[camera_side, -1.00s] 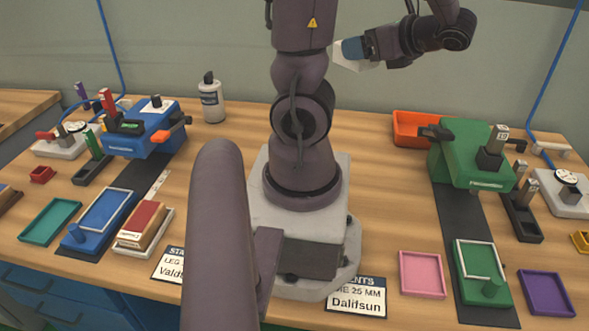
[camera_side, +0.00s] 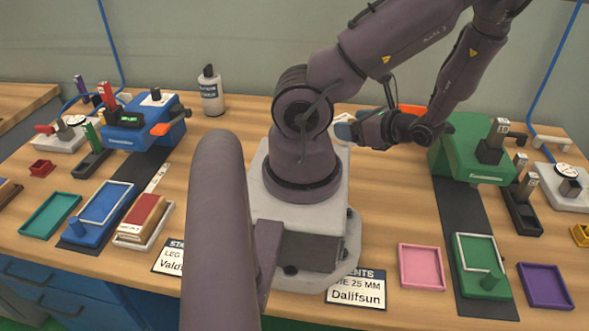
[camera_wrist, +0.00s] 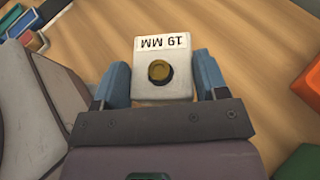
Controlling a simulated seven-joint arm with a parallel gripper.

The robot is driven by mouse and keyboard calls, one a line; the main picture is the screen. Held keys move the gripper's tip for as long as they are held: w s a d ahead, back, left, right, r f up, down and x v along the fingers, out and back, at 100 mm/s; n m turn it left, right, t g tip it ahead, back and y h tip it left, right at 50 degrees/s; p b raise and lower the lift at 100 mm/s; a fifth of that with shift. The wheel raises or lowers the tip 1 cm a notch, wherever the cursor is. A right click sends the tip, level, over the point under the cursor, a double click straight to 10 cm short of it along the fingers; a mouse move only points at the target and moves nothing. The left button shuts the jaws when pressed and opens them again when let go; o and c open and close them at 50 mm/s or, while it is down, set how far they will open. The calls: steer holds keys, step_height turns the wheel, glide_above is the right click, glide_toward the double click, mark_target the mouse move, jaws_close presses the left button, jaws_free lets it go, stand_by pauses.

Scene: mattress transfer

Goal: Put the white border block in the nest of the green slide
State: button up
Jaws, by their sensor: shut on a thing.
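My gripper (camera_wrist: 161,86) is shut on a pale white block (camera_wrist: 147,54) with a round brass knob and a label reading 19 MM. In the side view my gripper (camera_side: 344,131) is behind and just right of my arm's base, above the table; the block is mostly hidden there behind the blue fingers. The green slide (camera_side: 486,289) lies at the front right on a dark strip, with a white-edged rectangular outline on top and a green knob at its front. My gripper is well behind and left of the slide.
A pink tray (camera_side: 422,284) and a purple tray (camera_side: 546,303) flank the slide. A blue machine, blue slide (camera_side: 85,233) and red-brown block are on the left.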

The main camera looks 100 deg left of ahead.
steer(key=shift+f, duration=5.5)
steer(key=o, duration=1.1)
steer(key=shift+o, duration=0.2)
steer(key=v, duration=1.2)
steer(key=shift+r, duration=0.1)
